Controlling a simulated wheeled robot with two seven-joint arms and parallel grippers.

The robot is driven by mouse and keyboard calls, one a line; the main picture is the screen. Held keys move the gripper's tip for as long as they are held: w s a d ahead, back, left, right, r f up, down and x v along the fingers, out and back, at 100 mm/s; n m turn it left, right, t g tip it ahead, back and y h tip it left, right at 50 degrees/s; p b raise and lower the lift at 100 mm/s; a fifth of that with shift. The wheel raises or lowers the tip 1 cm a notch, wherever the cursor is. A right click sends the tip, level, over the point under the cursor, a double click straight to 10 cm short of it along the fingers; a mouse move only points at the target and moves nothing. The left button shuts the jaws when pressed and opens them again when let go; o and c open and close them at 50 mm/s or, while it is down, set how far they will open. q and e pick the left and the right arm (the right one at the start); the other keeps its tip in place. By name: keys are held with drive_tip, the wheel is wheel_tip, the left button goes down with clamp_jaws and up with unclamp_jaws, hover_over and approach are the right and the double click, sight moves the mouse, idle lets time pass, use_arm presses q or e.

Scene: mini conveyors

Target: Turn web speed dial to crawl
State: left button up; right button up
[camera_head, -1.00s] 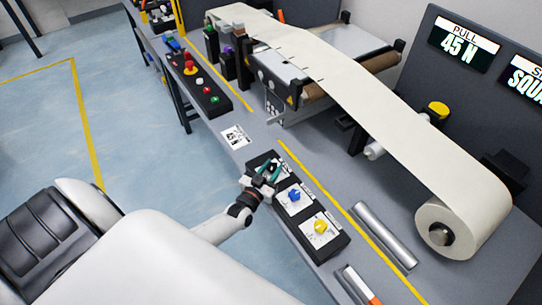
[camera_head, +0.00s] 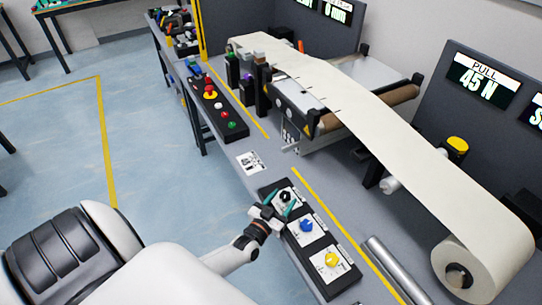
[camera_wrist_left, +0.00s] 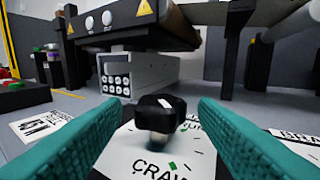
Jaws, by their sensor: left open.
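A black dial (camera_head: 285,196) sits on a white plate at the far end of a black three-dial panel (camera_head: 346,281). In the left wrist view the black dial (camera_wrist_left: 160,113) stands in the middle, with the word CRAWL printed on its plate (camera_wrist_left: 150,160) on the near side; the text is partly cut off. My left gripper (camera_head: 282,202) is open at this dial. In the left wrist view its teal fingers (camera_wrist_left: 160,108) lie on either side of the dial, with gaps showing. Which way the dial points is unclear. My right gripper is not in view.
A blue dial (camera_head: 306,225) and a yellow dial (camera_head: 332,260) share the panel. A button box (camera_head: 220,113) stands farther along the bench. A paper web (camera_head: 400,135) runs from a roll (camera_head: 462,262) beside them. A metal bar (camera_head: 395,268) lies at right.

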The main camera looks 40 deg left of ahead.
use_arm(q)
drive_tip(key=s+b, duration=0.1)
drive_tip(key=s, duration=0.8)
drive_tip(key=shift+s+d, duration=0.4)
drive_tip(key=s+d+f+m+g+h+b, duration=0.1)
drive_tip(key=s+d+f+g+b, duration=0.15)
drive_tip(key=s+f+g, duration=0.75)
drive_tip(key=s+d+f+m+t+h+b, duration=0.1)
drive_tip(key=s+d+f, duration=0.25)
drive_tip(key=f, duration=1.35)
drive_tip(key=s+d+f+g+b, duration=0.1)
drive_tip(key=s+f+g, duration=0.3)
drive_tip(key=s, duration=0.5)
drive_tip(key=s+f+m+g, duration=0.1)
drive_tip(key=s+f+g, duration=0.3)
drive_tip(key=s+f, duration=0.3)
drive_tip(key=s, duration=0.3)
drive_tip(key=shift+d+f+y+b, duration=0.35)
drive_tip(key=shift+y, duration=0.05)
